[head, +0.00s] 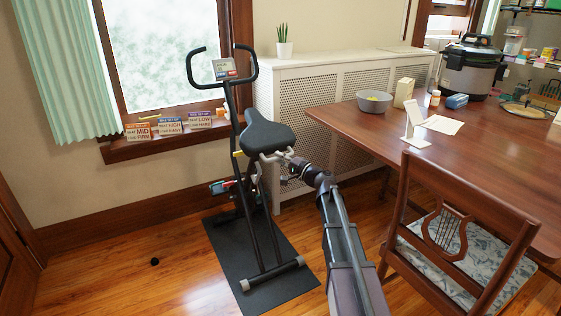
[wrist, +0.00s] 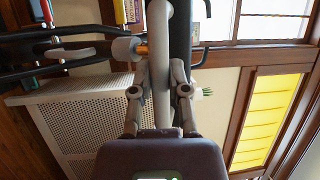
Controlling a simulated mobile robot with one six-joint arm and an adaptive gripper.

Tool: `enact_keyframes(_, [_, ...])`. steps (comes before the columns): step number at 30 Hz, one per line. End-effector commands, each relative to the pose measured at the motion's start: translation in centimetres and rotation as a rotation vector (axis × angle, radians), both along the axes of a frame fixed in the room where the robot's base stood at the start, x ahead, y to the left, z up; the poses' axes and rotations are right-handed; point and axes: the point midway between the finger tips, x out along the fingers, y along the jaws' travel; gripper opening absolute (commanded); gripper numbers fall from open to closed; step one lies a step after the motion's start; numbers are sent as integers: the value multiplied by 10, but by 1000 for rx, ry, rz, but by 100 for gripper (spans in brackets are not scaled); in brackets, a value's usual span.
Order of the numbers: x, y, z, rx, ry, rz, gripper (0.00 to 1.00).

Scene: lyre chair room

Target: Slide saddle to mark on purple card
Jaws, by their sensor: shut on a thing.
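The dark saddle (head: 268,135) sits on the exercise bike, and its dark side also shows in the wrist view (wrist: 181,40). My gripper (head: 288,158) reaches in from the right, just below the saddle. In the wrist view my gripper (wrist: 160,88) has its two fingers shut on a grey bar (wrist: 161,45) that runs beside the saddle's underside. A small yellow-orange piece (head: 238,153) shows left of the saddle. On the sill stand three cards: a MID card (head: 138,132), a HIGH card (head: 170,127), and a LOW card (head: 200,121) whose top strip looks purple. The seat marks are too small to read.
The bike stands on a black mat (head: 232,255). A white radiator cover (head: 305,85) is behind it. A wooden table (head: 440,150) and a lyre-back chair (head: 455,225) stand close on the right of my arm. The floor at left is mostly clear, with a small black object (head: 155,262).

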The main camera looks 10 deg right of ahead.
Motion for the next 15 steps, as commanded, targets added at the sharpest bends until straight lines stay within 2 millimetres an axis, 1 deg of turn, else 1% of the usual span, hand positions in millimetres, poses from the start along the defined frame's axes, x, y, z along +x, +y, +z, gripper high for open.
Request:
enact_keyframes(1, [4,1,-8,-2,0,1,0])
enact_keyframes(3, [6,2,-11,-1,0,0,0])
enact_keyframes(15, [7,3,-12,-5,1,-1,0])
